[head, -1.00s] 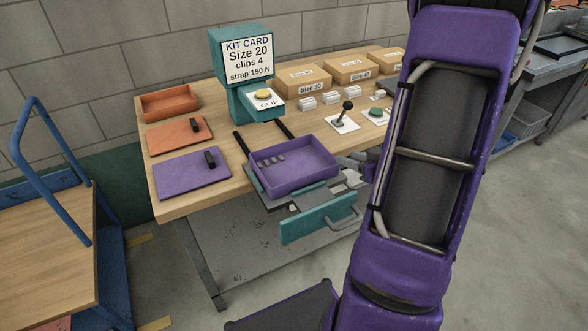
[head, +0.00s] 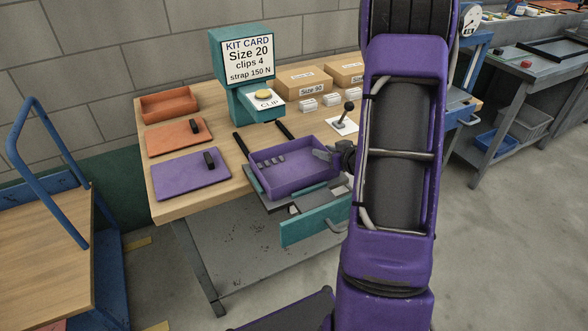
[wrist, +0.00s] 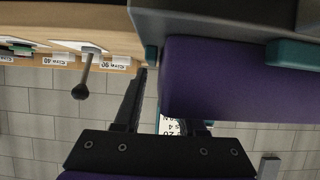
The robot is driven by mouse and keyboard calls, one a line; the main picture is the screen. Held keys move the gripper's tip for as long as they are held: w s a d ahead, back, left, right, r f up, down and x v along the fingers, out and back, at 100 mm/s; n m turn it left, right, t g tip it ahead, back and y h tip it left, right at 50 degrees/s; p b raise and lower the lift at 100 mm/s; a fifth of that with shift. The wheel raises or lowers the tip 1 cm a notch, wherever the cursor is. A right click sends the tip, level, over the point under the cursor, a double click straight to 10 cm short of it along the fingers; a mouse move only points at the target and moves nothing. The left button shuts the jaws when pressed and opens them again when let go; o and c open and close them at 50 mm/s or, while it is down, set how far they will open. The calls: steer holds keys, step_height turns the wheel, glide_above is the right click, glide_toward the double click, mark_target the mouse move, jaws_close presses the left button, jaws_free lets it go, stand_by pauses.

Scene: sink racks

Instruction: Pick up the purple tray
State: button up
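The purple tray (head: 300,160) is an open box with several small grey pieces inside at its left. It sits at the table's front edge above a teal-fronted drawer (head: 315,226). My gripper (head: 329,154) is at the tray's right rim, with a grey finger showing over the tray's inside. In the wrist view, the tray's purple wall (wrist: 235,85) fills the upper right and hides part of one finger. My gripper (wrist: 160,112) shows there with its fingers apart. I cannot tell whether either finger touches the wall.
A flat purple panel (head: 190,175) and an orange one (head: 178,137) lie left of the tray. The teal kit card stand (head: 243,75) rises behind it. A lever (head: 345,118) stands behind my gripper. A blue-handled cart (head: 45,240) is at left.

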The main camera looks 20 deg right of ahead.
steer(key=shift+c, duration=0.3)
jaws_close()
stand_by(1.1)
